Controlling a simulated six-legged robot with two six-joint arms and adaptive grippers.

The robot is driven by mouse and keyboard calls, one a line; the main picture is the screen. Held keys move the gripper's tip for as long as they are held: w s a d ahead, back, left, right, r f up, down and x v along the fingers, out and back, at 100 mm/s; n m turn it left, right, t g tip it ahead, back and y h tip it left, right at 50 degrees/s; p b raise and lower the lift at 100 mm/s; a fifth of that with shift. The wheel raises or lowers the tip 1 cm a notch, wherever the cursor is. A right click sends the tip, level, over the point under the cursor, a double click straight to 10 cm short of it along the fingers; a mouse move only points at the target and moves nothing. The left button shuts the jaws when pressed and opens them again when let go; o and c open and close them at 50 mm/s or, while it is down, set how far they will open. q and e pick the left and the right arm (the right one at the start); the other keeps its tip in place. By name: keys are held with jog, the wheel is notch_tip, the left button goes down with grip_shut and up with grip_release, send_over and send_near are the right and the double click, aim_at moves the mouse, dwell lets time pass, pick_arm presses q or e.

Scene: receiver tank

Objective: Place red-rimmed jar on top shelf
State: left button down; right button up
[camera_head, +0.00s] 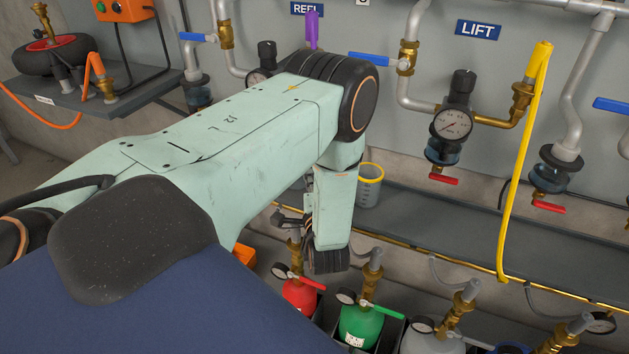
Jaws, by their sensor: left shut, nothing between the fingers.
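I see no red-rimmed jar; my arm may hide it. A grey cup with a yellow rim (369,186) stands on the long grey shelf (450,239) along the wall, just right of my left forearm. My left arm reaches in from the left, bends at a dark elbow and hangs down in front of the shelf. My left gripper (285,220) is a small dark shape left of the wrist, partly hidden, shut and empty. It is apart from the cup, over the cylinders. My right gripper is not in view.
A red cylinder (301,296) and a green cylinder (360,325) with valves stand below. Wall pipes, a pressure gauge (453,123) and a hanging yellow hose (523,165) are at right. A higher shelf (95,110) at left holds a dark wheel-like reel (55,54).

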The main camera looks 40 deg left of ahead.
pick_arm(q)
jog(key=a, duration=0.2)
jog(key=a+p, duration=0.1)
jog(key=a, duration=0.2)
jog(key=shift+s+a+p, duration=0.3)
jog(key=shift+a, duration=0.1)
